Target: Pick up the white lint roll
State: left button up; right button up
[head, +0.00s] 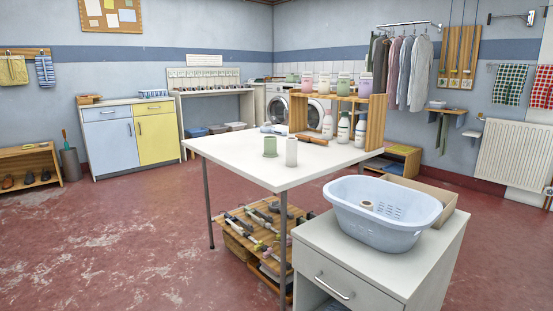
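A white upright cylinder (291,151), which looks like the white lint roll, stands near the front edge of the white table (225,151). A green cylinder (270,147) stands just left of it, on a wider foot. A small pale roll with a tan centre (367,205) lies in the light blue laundry basket (392,232); I cannot tell exactly what it is. Neither of my grippers is in view.
The basket sits on a white drawer cabinet (385,272) at the front right. A wooden shelf (374,122) with several bottles and jars stands at the table's back. A brown-handled tool (314,140) lies before it. Red floor (120,235) is open on the left.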

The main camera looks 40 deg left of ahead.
aim_at(291, 151)
jog(key=u, duration=1)
jog(key=i+j+z, duration=0.3)
jog(key=i+j, duration=0.35)
jog(key=i, duration=0.15)
jog(key=i+j+z, duration=0.25)
jog(key=i+j, duration=0.45)
jog(key=j, duration=0.15)
